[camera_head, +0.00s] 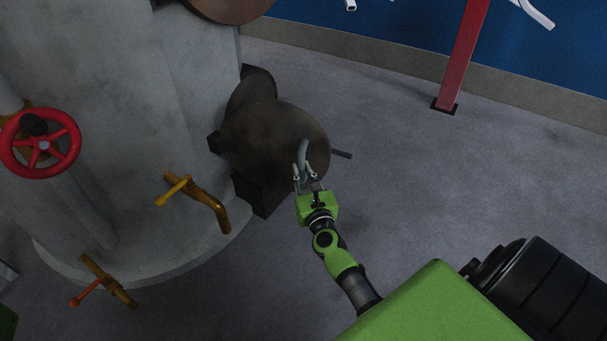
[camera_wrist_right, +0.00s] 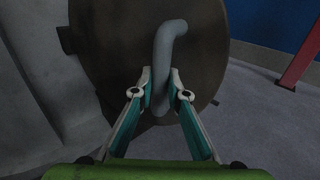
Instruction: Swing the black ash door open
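The black ash door (camera_head: 265,135) is a round, dark, stained plate at the side of the large grey boiler in the head view. It fills the upper middle of the right wrist view (camera_wrist_right: 110,45). A curved grey handle (camera_wrist_right: 168,45) stands out from its face and also shows in the head view (camera_head: 303,150). My right gripper (camera_head: 305,172) is at the handle, with one finger on each side. In the wrist view both fingertips (camera_wrist_right: 161,75) look pressed against it. Whether the door stands ajar is hard to tell. My left gripper is not in view.
The grey boiler (camera_head: 110,110) stands left, with a red handwheel (camera_head: 42,143), a brass tap (camera_head: 205,200) and a lower tap (camera_head: 108,280) sticking out. A red post (camera_head: 463,55) stands near the blue wall. The grey floor (camera_head: 420,170) right of the door is clear.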

